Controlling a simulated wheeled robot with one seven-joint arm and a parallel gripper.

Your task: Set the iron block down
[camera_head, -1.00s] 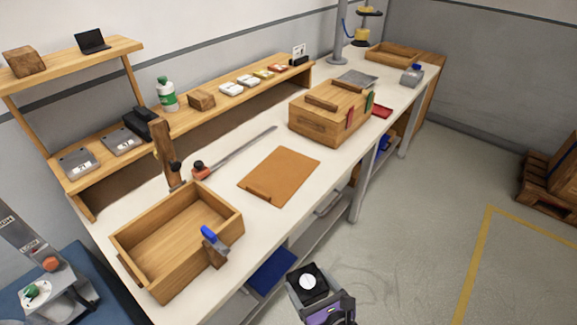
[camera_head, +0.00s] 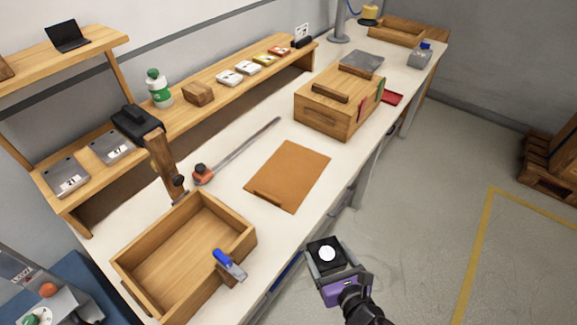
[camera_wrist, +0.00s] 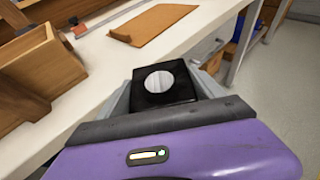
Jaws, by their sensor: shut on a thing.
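My gripper (camera_head: 343,272) is shut on the iron block (camera_head: 325,253), a black block with a round white spot on its top. The block is held in front of the bench's front edge, over the floor side. In the wrist view the block (camera_wrist: 163,86) sits between the grey jaws of my purple gripper (camera_wrist: 165,98). The brown board (camera_head: 288,176) lies flat on the white bench top, beyond and left of the block; it also shows in the wrist view (camera_wrist: 152,24).
An open wooden tray (camera_head: 130,262) with a blue-handled clamp (camera_head: 229,264) on its rim stands at the near left. A wooden box (camera_head: 328,117) stands farther back. A long bar clamp (camera_head: 240,148) lies behind the board. The bench top (camera_head: 245,215) is clear between tray and board.

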